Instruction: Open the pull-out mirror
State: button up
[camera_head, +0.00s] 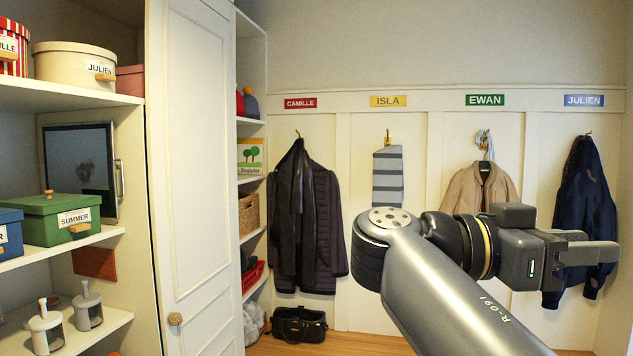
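A dark, mirror-like panel in a thin frame (82,160), which I take to be the pull-out mirror, stands at the left among the shelves. A pale vertical bar handle (120,178) is on its right edge. The green box labelled SUMMER (50,215) hides part of its lower left. My gripper (598,256) is at the right of the picture, far from the mirror, and points right in front of the coats. I see it from the side, so the gap between its fingers is not clear. Nothing held shows in it.
A tall white door with a round wooden knob (175,318) stands just right of the mirror's shelves. Boxes, including a cream one labelled JULIEN (75,64), fill nearby shelves. Coats hang along the back wall. A black bag (299,324) lies on the wooden floor.

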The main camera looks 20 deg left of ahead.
aim_at(79, 157)
jog(key=i+j+u, duration=0.2)
jog(key=i+u, duration=1)
jog(key=i+l+u, duration=0.4)
jog(key=i+j, duration=0.05)
jog(key=j, duration=0.05)
